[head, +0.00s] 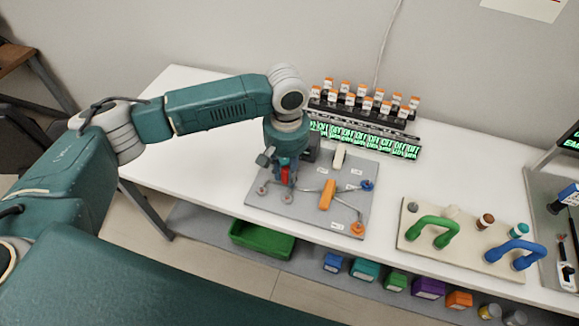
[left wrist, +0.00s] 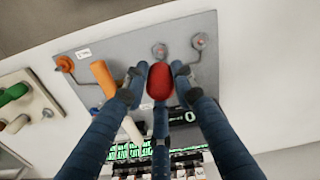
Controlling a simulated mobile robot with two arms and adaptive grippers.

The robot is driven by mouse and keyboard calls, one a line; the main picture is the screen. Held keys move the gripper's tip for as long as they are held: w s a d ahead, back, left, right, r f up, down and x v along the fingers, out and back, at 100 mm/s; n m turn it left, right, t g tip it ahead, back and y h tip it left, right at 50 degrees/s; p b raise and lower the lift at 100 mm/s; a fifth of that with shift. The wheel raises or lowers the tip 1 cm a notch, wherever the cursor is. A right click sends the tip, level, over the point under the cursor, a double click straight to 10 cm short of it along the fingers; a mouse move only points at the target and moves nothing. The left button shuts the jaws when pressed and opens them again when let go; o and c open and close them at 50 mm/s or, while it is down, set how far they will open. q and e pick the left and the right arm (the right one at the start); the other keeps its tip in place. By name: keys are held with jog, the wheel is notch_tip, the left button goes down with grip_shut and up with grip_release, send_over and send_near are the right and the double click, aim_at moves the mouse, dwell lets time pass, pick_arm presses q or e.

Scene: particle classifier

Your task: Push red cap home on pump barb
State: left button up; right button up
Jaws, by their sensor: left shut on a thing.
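My left gripper (head: 283,178) points down over the grey board. Its fingers are closed around the red cap (head: 284,174). In the left wrist view the rounded red cap (left wrist: 160,82) sits between the fingertips of the gripper (left wrist: 157,76). A round grey fitting (left wrist: 158,50) shows just past the cap, and another grey fitting (left wrist: 198,41) stands to its right. I cannot tell which of them is the pump barb, or whether the cap touches one. The cap's lower end is hidden. My right gripper is not in view.
The grey board (head: 270,208) also carries an orange handle (head: 327,195), a blue fitting (head: 367,185) and an orange fitting (head: 357,228). Behind it stand orange-capped vials (head: 361,102) and a green-lit display strip (head: 365,139). A beige board (head: 412,216) with green and blue handles lies right.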

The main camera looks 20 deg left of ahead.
pick_arm(q)
jog(key=shift+p, duration=0.3)
jog(key=shift+r+p, duration=0.15)
jog(key=shift+p, duration=0.2)
jog(key=shift+s+f, duration=0.1)
jog(key=shift+f, duration=0.15)
jog(key=b, duration=0.1)
send_over(287, 194)
notch_tip(287, 194, down, 4)
jog(key=shift+f, duration=0.85)
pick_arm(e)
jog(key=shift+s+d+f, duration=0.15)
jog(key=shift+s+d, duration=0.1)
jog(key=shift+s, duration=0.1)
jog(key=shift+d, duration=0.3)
